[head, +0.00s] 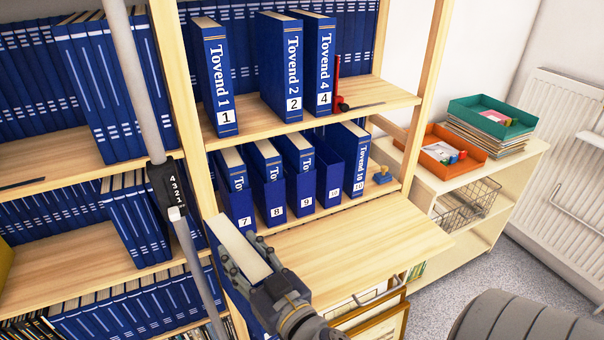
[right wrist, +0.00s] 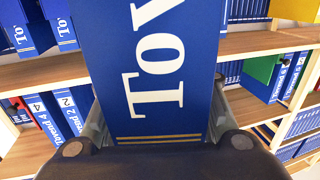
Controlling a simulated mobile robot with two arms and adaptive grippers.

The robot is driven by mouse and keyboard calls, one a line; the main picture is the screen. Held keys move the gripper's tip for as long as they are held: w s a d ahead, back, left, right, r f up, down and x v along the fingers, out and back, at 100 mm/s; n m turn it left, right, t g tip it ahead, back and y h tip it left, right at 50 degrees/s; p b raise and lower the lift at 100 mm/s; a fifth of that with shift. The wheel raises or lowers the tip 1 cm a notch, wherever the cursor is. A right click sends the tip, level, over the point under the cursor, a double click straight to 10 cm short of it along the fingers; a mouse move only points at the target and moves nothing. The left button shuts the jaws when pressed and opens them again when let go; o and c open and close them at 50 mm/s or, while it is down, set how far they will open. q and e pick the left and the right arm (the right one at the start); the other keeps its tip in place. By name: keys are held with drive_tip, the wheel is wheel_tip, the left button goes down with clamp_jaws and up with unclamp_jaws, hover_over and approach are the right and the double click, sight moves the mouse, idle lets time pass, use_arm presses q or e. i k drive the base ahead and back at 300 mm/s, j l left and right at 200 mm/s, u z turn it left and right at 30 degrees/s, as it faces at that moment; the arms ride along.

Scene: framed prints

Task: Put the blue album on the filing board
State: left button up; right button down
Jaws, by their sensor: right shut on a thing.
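The blue album (head: 236,246) is in my right gripper (head: 249,262), with its pale page edge upward in the head view. In the right wrist view the album (right wrist: 155,70) fills the middle, its spine showing large white letters "Tov" and two gold lines. The gripper's fingers lie on both sides of it. The filing board (head: 370,235) is a bare wooden surface sticking out from the shelf. The album is at its left edge in the head view; I cannot tell whether they touch. My left gripper is not in view.
Albums Tovend 1 (head: 216,75), 2 (head: 282,65) and 4 (head: 313,60) stand on the shelf above. Numbered albums and blue holders (head: 300,185) stand behind the board. A grey pole (head: 150,120) rises at left. A low white shelf (head: 510,165) with trays stands at right.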

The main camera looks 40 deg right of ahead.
sight(379, 242)
drive_tip(key=z, duration=0.95)
drive_tip(key=i+l+z, duration=0.15)
drive_tip(key=z, duration=0.2)
drive_tip(key=i+l+z, duration=0.2)
drive_tip(key=z, duration=0.15)
drive_tip(key=i+l, duration=0.05)
drive_tip(key=l, duration=0.05)
